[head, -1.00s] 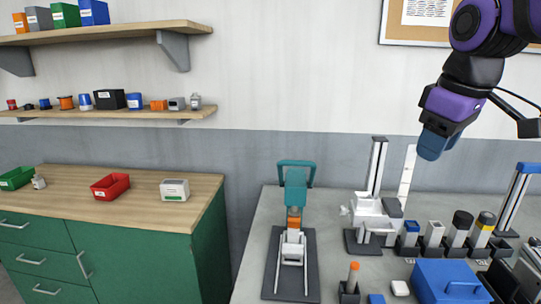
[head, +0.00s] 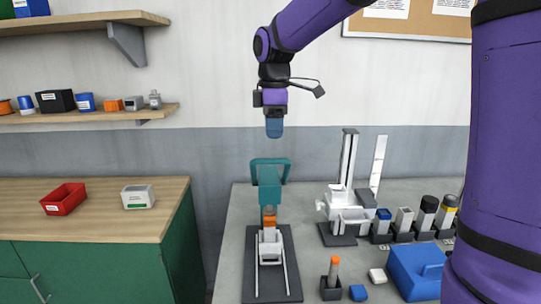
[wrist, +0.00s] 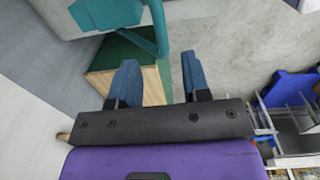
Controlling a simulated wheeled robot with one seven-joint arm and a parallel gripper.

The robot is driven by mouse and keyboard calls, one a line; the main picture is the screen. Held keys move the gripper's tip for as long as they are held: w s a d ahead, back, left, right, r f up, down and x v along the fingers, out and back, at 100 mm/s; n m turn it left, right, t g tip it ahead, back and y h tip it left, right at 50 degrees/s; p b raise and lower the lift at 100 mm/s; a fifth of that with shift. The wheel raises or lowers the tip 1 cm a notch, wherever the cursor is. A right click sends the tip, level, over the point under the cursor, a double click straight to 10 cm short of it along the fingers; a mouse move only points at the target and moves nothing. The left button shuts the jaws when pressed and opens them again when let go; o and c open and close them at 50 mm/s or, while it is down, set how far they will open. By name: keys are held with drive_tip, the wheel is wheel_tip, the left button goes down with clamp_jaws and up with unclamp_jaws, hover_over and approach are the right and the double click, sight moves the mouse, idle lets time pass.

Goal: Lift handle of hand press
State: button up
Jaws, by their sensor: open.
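The hand press (head: 269,190) stands on a dark base plate on the grey bench, with a teal head and an orange part below it. Its teal handle (head: 271,161) is a bar loop at the top. My gripper (head: 274,128) is above the handle in the head view, pointing down, with a gap between them. In the wrist view my gripper (wrist: 158,80) has two blue fingers spread apart with nothing between them. The teal handle (wrist: 158,28) shows there beyond the fingertips, nearer the left finger. Part of the press head (wrist: 105,14) is cut off by the top edge.
A white stand (head: 347,205) with a tall column is right of the press. A green cabinet (head: 100,255) with a wooden top is at left.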

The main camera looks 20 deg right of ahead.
wheel_tip(320, 180, down, 8)
drive_tip(key=shift+w+d+r, duration=0.1)
idle(0.4)
clamp_jaws()
